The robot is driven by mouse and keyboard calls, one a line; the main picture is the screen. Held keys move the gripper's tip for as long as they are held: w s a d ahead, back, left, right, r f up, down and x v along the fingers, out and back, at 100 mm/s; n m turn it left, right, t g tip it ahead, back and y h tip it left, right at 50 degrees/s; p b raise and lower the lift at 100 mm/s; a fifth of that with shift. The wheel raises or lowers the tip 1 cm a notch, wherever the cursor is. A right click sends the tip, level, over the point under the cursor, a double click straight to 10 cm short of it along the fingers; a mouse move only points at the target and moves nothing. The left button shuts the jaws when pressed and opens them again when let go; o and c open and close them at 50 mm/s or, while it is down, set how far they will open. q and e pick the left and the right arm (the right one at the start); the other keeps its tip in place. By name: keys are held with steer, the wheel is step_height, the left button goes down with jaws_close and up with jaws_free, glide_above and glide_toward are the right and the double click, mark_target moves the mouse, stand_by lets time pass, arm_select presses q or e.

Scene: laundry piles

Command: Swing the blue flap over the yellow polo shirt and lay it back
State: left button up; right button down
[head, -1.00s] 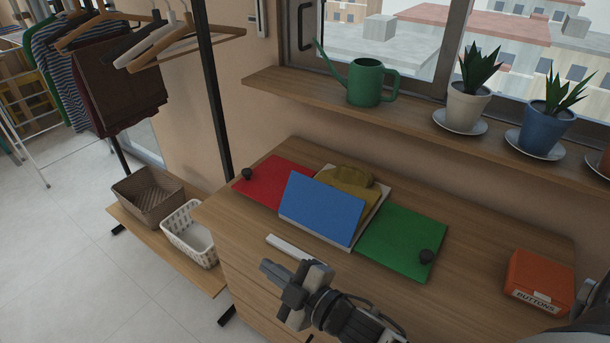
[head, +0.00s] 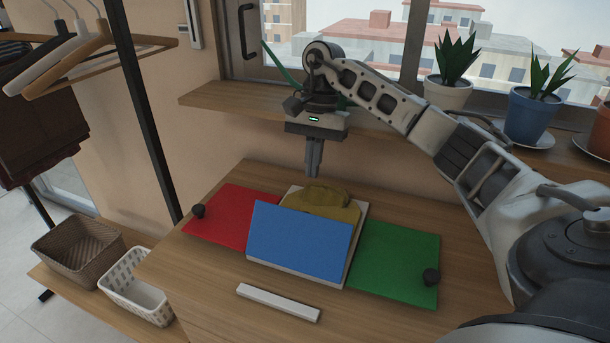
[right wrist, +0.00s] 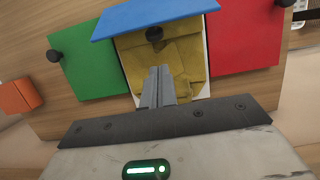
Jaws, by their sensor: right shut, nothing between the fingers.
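The blue flap (head: 299,238) stands tilted up at the near side of the folding board, in front of the yellow polo shirt (head: 322,201). The shirt lies on the white middle panel (head: 361,213), between the red flap (head: 232,212) and the green flap (head: 398,262). My right gripper (head: 313,173) points down above the far edge of the board, behind the shirt. It is shut and empty, apart from the flap. In the right wrist view the blue flap (right wrist: 150,16) is beyond the fingers, with a dark knob (right wrist: 154,34) below its edge. My left gripper is not in view.
A white bar (head: 278,302) lies on the dresser top in front of the board. A shelf with potted plants (head: 528,113) runs behind my right arm. Two baskets (head: 138,292) stand low at left. An orange box (right wrist: 17,96) shows in the right wrist view.

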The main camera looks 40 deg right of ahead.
steer(key=x, duration=0.8)
steer(key=shift+a+f, duration=0.1)
steer(key=shift+a, duration=0.05)
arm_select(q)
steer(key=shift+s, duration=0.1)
